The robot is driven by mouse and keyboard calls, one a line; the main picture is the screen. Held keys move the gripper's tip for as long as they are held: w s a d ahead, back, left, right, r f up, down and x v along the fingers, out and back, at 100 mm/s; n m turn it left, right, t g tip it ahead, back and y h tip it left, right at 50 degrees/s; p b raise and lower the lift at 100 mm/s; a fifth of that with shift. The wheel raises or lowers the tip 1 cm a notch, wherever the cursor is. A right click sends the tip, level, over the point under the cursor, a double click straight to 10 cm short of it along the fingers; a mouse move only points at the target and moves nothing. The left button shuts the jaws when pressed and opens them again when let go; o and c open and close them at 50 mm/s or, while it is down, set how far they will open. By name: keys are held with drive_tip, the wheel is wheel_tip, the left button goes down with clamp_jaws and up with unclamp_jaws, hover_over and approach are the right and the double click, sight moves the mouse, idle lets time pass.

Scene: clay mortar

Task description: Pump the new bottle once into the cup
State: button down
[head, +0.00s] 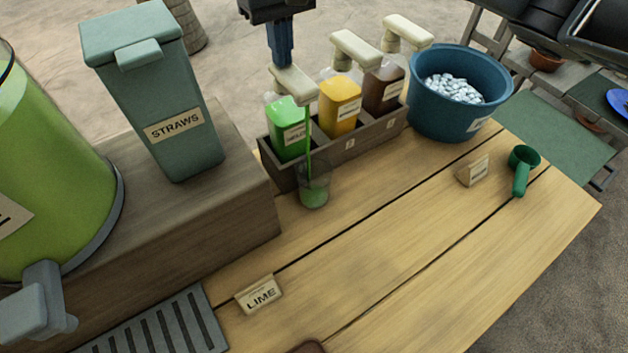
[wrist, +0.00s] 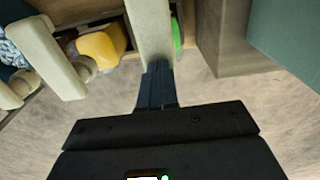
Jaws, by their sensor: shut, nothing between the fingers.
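A green bottle (head: 286,130) with a cream pump head (head: 293,83) stands in the left slot of a wooden rack; its label is too small to read surely. My gripper (head: 281,62) is shut and empty, its fingertips at the top of that pump head, apparently touching. The wrist view shows my blue fingers (wrist: 158,80) against the cream pump head (wrist: 150,30). A clear cup (head: 314,187) stands in front of the rack under the nozzle. A thin green stream (head: 308,130) runs from the nozzle into it, and green liquid lies in its bottom.
Yellow (head: 340,106) and brown (head: 383,86) pump bottles share the rack (head: 357,138). A blue tub (head: 420,110) of ice-like cubes, a green scoop (head: 521,172) and a straws box (head: 155,95) stand around. A LIME sign (head: 260,294) is at the front. The middle boards are clear.

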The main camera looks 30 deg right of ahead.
idle(0.4)
drive_tip(key=shift+r+p, duration=1.5)
drive_tip(key=shift+p, duration=0.5)
wheel_tip(320, 180, up, 6)
drive_tip(key=p, duration=0.4)
